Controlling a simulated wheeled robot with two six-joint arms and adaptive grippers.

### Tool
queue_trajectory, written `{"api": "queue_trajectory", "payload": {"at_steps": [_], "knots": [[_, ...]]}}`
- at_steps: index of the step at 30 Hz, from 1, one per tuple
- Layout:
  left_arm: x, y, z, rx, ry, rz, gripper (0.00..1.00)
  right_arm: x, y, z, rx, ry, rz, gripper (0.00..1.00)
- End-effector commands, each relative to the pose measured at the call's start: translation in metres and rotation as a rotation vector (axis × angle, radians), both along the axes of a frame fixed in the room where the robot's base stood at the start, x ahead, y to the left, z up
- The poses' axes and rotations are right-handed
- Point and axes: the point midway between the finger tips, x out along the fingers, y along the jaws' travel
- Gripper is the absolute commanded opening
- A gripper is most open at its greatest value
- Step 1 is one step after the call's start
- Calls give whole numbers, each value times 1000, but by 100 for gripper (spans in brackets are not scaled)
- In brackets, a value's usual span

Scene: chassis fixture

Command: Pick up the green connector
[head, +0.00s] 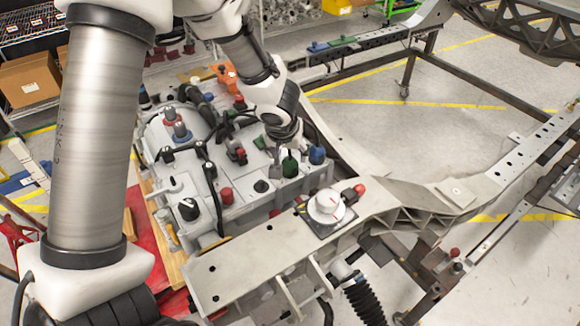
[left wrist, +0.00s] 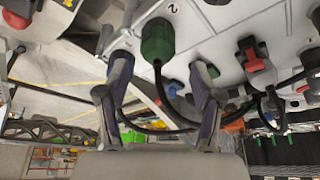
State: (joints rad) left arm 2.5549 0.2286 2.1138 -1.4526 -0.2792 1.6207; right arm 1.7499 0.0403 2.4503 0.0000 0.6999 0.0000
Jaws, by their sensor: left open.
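The green connector (head: 290,163) stands on the pale fixture plate in the head view, close to its right edge. It also shows in the left wrist view (left wrist: 157,40), with a black cable running from it, beside a label "2". My left gripper (head: 286,142) is right by the green connector in the head view, and its fingers are partly hidden there. In the left wrist view my left gripper (left wrist: 161,68) is open, with one finger on each side of the connector's line. I cannot tell whether they touch it. My right gripper is not in view.
A blue connector (head: 317,154) stands just right of the green one. A red connector (left wrist: 257,62) and black cables crowd the plate. A white round dial (head: 326,206) sits on the grey frame in front. Open floor lies to the right beyond the frame.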

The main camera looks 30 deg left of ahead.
Motion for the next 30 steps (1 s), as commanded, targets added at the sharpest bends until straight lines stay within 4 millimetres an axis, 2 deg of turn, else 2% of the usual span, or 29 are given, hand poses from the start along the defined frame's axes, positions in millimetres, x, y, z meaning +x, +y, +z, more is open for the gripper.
{"api": "queue_trajectory", "payload": {"at_steps": [7, 14, 15, 17, 18, 20, 30], "knots": [[15, 4, -40, 0, 3, -2, 66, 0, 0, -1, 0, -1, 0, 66], [17, 4, -43, -1, 1, 0, 66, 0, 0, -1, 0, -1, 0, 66], [17, 4, -43, -1, 1, -1, 59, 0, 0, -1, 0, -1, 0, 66], [17, 4, -43, -1, 1, -1, 38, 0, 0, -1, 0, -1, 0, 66], [17, 4, -43, -1, 1, -1, 24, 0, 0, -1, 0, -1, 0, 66], [17, 4, -43, -1, 1, -1, 4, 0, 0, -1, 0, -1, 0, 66], [17, 4, -42, -1, 1, 0, 4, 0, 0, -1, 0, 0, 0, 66]]}}
